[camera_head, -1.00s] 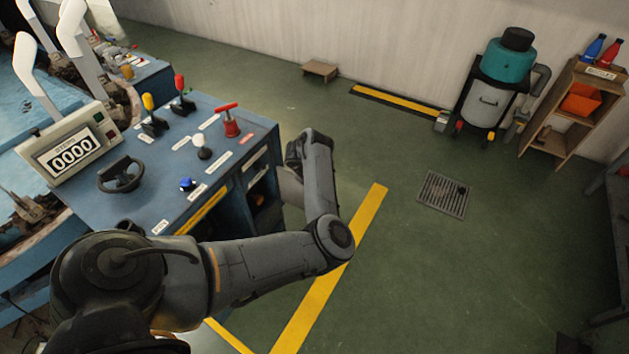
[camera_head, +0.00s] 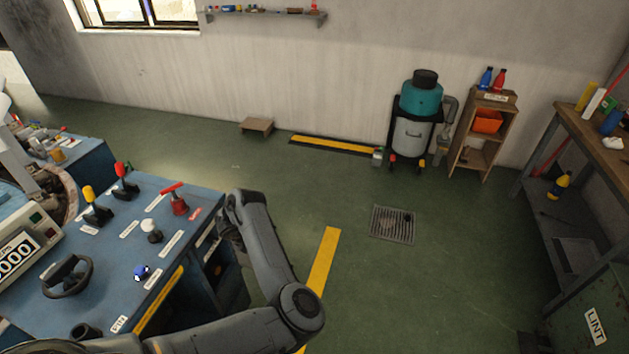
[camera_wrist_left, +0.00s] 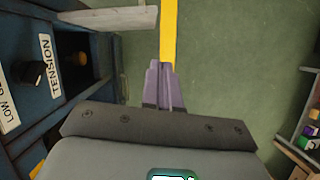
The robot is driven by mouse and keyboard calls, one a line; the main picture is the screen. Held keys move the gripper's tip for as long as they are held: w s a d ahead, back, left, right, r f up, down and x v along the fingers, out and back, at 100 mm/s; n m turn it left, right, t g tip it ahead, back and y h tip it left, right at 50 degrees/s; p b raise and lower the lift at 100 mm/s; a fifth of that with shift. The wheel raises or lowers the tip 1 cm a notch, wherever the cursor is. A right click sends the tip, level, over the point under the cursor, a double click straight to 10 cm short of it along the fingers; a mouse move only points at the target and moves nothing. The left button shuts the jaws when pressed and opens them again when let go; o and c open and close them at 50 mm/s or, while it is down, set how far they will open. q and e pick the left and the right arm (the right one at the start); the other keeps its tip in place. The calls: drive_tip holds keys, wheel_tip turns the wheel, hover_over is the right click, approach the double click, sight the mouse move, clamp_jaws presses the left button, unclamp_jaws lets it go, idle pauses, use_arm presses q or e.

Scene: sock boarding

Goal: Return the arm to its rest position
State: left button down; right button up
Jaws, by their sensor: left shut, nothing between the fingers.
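My left arm comes in from the bottom left of the head view, bends at an elbow near the bottom middle, and runs back up to the right side of the blue control console (camera_head: 105,240). Its gripper is hidden in the head view. In the left wrist view, my left gripper (camera_wrist_left: 164,82) has its two purple fingers together, with nothing between them. It is over the green floor and yellow line, to the right of the console side with the TENSION label (camera_wrist_left: 50,65) and a black knob (camera_wrist_left: 28,72). My right gripper is out of view.
The console top carries yellow and red levers, a red valve handle (camera_head: 176,197), a steering wheel (camera_head: 68,277) and a blue button (camera_head: 140,272). The green floor around the drain grate (camera_head: 392,225) is open. A workbench (camera_head: 600,150) and green LINT box (camera_head: 590,315) stand at right.

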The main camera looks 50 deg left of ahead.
use_arm(q)
drive_tip(key=s+a+r+m+t+y+p, duration=0.1)
drive_tip(key=s+a+r+m+y, duration=0.2)
drive_tip(key=a+r+m+y, duration=0.55)
drive_tip(key=w+d+r+m+t+h+p, duration=0.1)
drive_tip(key=w+d+m+h, duration=0.15)
drive_tip(key=d+m, duration=0.85)
drive_tip(key=w+d+r+m+t+h+p, duration=0.15)
drive_tip(key=d+m+h, duration=0.25)
drive_tip(key=d+m, duration=0.75)
drive_tip(key=s+d+f+m+g+h, duration=0.25)
drive_tip(key=s+d+m, duration=0.4)
drive_tip(key=d, duration=0.35)
drive_tip(key=s+d+f+m+g+h, duration=0.1)
drive_tip(key=s+d+f+m, duration=0.2)
drive_tip(key=s+d+m, duration=0.5)
drive_tip(key=d+r+n+p, duration=0.3)
drive_tip(key=r+p, duration=3.5)
